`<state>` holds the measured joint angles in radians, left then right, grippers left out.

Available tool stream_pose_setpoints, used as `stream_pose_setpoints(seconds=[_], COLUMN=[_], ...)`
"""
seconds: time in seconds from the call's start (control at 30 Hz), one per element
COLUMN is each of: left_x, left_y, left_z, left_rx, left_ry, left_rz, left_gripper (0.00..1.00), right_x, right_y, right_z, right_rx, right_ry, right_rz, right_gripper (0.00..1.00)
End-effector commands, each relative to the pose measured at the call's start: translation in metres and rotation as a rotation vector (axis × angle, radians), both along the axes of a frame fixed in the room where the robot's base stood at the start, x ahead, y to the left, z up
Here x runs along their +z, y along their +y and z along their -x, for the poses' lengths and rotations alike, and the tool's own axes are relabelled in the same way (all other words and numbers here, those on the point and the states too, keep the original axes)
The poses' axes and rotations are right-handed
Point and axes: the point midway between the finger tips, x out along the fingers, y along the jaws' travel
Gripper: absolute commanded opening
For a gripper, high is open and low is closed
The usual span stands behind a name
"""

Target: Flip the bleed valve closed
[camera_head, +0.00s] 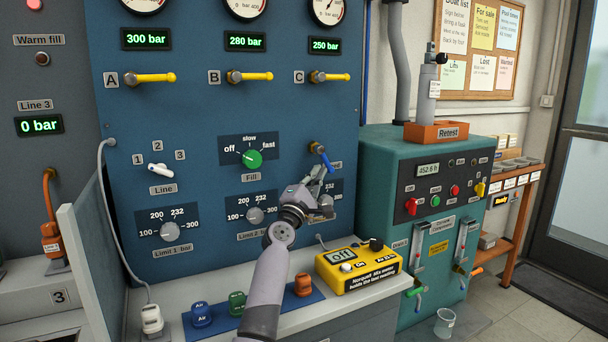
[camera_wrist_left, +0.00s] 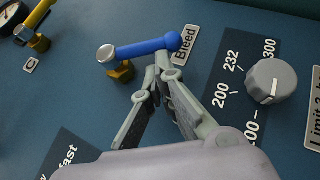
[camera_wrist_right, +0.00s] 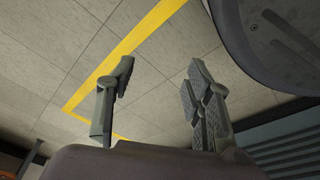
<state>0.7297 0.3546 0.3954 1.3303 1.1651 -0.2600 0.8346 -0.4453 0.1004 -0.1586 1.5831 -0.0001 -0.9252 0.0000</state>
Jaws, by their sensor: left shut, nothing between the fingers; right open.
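The bleed valve is a blue lever (camera_head: 322,158) on a brass stem on the blue panel, hanging down and to the right in the head view. In the left wrist view the blue lever (camera_wrist_left: 145,48) runs from its brass pivot to a round knob end beside the "Bleed" label (camera_wrist_left: 186,46). My left gripper (camera_head: 324,172) is shut and empty just below the lever. Its fingertips (camera_wrist_left: 160,68) are close to the lever's knob end; I cannot tell whether they touch. My right gripper (camera_wrist_right: 160,72) is open and empty above the floor, away from the panel.
A limit knob (camera_wrist_left: 271,82) is right of my left fingers in the wrist view. The green fill knob (camera_head: 251,159) and yellow C lever (camera_head: 330,77) are nearby. A yellow box (camera_head: 358,268) and colored fittings on a blue mat (camera_head: 262,315) lie on the ledge below.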

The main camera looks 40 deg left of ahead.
Motion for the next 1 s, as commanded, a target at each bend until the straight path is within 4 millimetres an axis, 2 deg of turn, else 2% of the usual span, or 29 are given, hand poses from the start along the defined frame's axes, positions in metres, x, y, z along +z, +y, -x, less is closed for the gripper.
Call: stream_pose_setpoints(seconds=[0.23,0.7,1.0], left_x=[-0.002,0.003,0.008], left_y=[-0.004,-0.013,-0.016], left_z=[-0.007,-0.032,-0.037], left_rx=[-0.005,-0.001,0.0], left_ry=[0.002,0.001,0.001], left_rz=[-0.001,0.001,0.0], left_gripper=[0.0,0.0,0.0], right_x=[0.012,0.056,0.059], right_y=[0.001,0.002,0.002], right_z=[-0.007,-0.022,-0.022], right_rx=[-0.001,-0.006,-0.006], right_ry=[-0.01,-0.035,-0.034], right_rz=[-0.001,-0.003,-0.003], right_gripper=[0.47,0.47,0.47])
